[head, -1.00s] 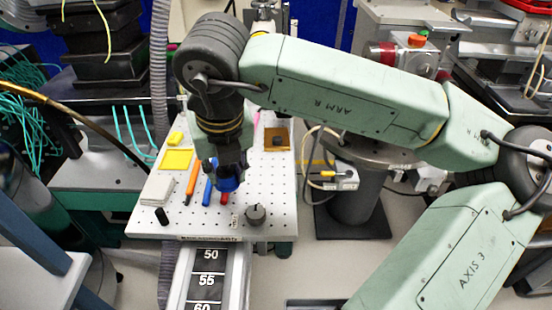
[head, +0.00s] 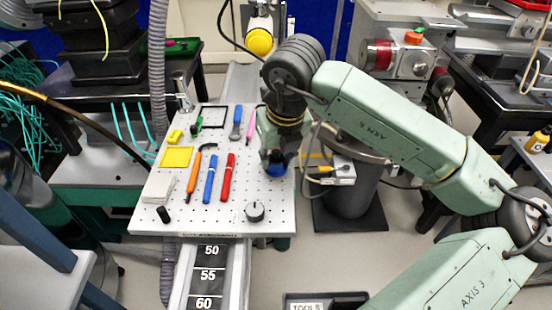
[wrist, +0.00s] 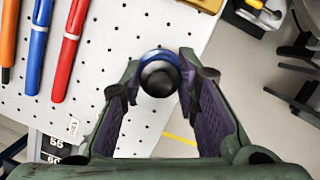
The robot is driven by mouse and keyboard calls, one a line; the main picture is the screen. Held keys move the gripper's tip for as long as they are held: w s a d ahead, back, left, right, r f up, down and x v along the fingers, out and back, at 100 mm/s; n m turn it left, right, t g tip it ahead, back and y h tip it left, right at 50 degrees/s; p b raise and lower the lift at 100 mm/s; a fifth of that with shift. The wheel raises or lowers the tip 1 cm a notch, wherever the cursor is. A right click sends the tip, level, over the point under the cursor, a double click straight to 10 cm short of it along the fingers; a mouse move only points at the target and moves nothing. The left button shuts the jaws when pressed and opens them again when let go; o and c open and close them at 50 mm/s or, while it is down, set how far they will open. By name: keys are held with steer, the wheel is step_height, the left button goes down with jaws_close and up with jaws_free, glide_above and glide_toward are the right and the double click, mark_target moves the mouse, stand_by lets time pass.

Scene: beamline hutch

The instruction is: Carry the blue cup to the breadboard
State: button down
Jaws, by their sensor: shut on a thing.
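The blue cup (head: 277,167) is in my gripper (head: 276,155), near the right edge of the breadboard in the head view. The breadboard (head: 221,219) is a white perforated plate. In the wrist view, the cup (wrist: 160,58) shows as a blue rim around a dark inside, between the fingertips of my gripper (wrist: 160,78). The fingers are shut on its sides. The board (wrist: 100,40) lies behind the cup there, with its right edge close by. I cannot tell how high the cup is above the board.
On the board lie an orange pen (head: 193,178), a blue pen (head: 210,180), a red pen (head: 227,178), a yellow pad (head: 175,157) and a grey block (head: 159,187). A dark knob (head: 254,211) is at its front right. Bare board shows between the red pen and my gripper.

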steer(key=shift+f, duration=0.35)
steer(key=shift+f+b, duration=0.25)
steer(key=shift+b, duration=0.1)
steer(key=c, duration=1.2)
jaws_free()
steer(key=shift+r, duration=0.1)
steer(key=shift+r+p, duration=0.25)
steer(key=shift+p, duration=0.15)
steer(key=b+v, duration=0.1)
steer(key=v, duration=1.1)
steer(key=shift+f+b, duration=0.1)
steer(key=shift+b, duration=0.25)
